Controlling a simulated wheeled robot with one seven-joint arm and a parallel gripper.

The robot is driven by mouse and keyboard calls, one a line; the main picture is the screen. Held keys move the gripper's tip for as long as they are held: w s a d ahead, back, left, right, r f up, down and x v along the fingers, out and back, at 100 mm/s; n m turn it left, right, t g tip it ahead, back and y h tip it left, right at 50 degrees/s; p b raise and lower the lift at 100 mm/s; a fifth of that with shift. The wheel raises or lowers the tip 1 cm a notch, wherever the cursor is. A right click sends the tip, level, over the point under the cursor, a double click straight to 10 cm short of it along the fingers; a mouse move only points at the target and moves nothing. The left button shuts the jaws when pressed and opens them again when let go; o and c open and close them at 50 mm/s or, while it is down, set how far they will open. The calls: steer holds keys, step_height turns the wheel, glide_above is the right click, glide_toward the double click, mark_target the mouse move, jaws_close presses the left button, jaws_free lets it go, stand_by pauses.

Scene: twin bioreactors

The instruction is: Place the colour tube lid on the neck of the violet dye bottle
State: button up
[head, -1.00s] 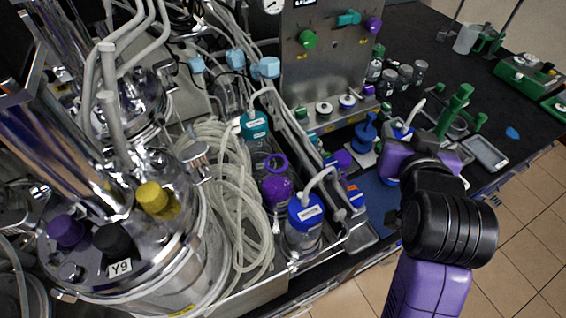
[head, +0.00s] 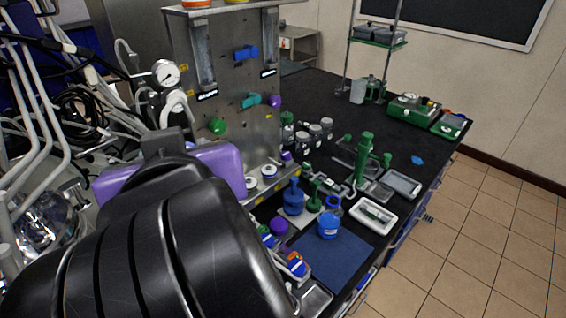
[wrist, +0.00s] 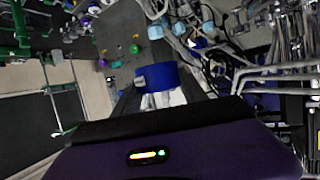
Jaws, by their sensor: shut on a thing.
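The colour tube lid, a blue cap (wrist: 158,78), is between the fingers of my gripper (wrist: 160,92) in the wrist view. The gripper is shut on it, and pale tubing shows around it. In the head view my arm and purple hand fill the lower left, hiding the fingertips and the lid. The violet dye bottle, with its violet neck ring, showed in the earlier head view but is hidden behind my arm now. I cannot pick it out in the wrist view, so its distance from the lid cannot be told.
An open blue bottle (head: 329,224) stands on a dark blue mat (head: 338,257). A blue stand (head: 293,197), green stand (head: 364,158) and white tray (head: 374,216) are nearby. A steel panel (head: 225,75) with coloured knobs rises behind. Hoses and reactor metalwork crowd the left.

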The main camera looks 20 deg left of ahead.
step_height(320, 180, down, 20)
steer(key=shift+f, duration=0.15)
stand_by(0.4)
steer(key=shift+f, duration=0.1)
steer(key=o, duration=1.4)
steer(key=shift+o, duration=0.2)
steer(key=shift+r, duration=0.2)
steer(key=p+v, duration=0.2)
steer(key=v, duration=1)
